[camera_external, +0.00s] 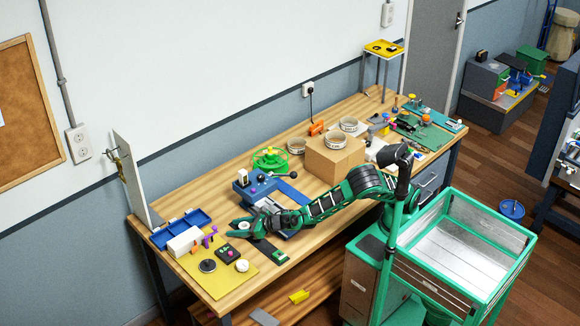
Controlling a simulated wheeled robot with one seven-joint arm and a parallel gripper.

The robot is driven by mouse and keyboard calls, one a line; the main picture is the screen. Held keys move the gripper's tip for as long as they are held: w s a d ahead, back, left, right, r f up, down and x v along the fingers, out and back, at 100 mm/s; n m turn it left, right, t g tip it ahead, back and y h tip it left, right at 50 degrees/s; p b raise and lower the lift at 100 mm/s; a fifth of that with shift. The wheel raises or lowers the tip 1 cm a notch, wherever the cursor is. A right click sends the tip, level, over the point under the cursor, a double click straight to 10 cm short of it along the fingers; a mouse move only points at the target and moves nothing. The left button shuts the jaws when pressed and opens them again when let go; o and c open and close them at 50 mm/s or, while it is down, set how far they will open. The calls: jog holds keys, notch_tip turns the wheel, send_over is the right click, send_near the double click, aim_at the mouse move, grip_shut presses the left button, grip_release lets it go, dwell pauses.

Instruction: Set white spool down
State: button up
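My gripper (241,228) reaches in from the right, low over the front left part of the wooden workbench (228,181). A small white round piece, which looks like the white spool (244,226), sits between its fingers, and they appear shut on it. The piece is small and partly covered by the fingers. Whether it touches anything below cannot be told. A second white round piece (242,265) lies on the yellow mat (226,283) just in front of my gripper.
The mat also holds a black disc (207,266), a dark pink-marked block (228,252) and a white box (184,241). A blue tray (181,229) stands behind it. A blue fixture (262,188) stands behind my gripper. The mat's front corner is bare.

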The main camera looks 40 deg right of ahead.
aim_at(242, 226)
jog(key=shift+r, duration=0.1)
jog(key=shift+v, duration=2.75)
jog(key=shift+r, duration=0.1)
